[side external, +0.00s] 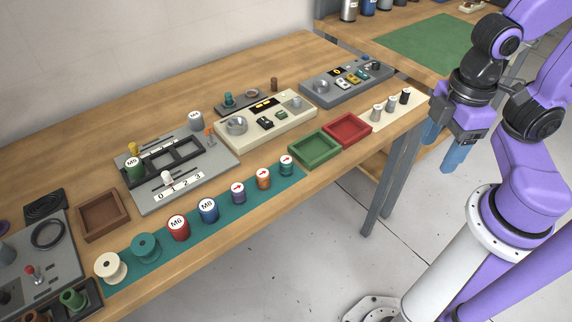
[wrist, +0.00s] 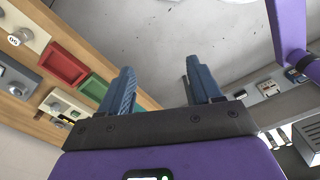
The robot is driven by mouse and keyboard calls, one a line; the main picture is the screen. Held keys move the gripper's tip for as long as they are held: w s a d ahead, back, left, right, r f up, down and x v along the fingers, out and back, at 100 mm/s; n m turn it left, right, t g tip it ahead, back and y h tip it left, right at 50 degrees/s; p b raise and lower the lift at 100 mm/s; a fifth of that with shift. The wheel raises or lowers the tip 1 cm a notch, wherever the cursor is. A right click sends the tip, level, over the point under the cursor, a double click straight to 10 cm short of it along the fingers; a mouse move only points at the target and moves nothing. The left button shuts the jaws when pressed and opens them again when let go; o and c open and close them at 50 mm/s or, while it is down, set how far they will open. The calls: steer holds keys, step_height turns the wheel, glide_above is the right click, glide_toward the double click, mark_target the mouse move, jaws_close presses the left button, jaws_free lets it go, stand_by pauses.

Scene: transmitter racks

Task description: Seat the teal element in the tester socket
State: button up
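Several pieces are teal. A small teal cylinder (side external: 228,98) stands upright on a dark grey plate (side external: 240,104) behind the cream device. A teal can (side external: 287,166) with a marked white top stands at the right end of the teal mat, and a teal spool (side external: 145,247) is near its left end. The cream device (side external: 266,120) has a dark display, buttons and a round grey socket-like ring (side external: 236,125), which looks empty. I cannot tell which socket is the tester's. My gripper (side external: 441,152) is open and empty, beyond the bench's right end; its blue fingers also show apart in the wrist view (wrist: 158,72).
A green tray (side external: 315,160) and a red tray (side external: 368,142) lie at the bench's front edge. Red, blue, purple and orange cans line the teal mat (side external: 128,280). A grey rack (side external: 222,165) and a grey panel (side external: 345,92) stand behind. Open floor lies below my gripper.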

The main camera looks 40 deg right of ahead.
steer(key=m, duration=3.1)
glide_above(286, 159)
steer(key=f, duration=1)
steer(key=shift+s+f, duration=0.15)
steer(key=shift+s, duration=0.05)
steer(key=shift+w+f, duration=0.15)
steer(key=shift+f, duration=2.5)
jaws_close()
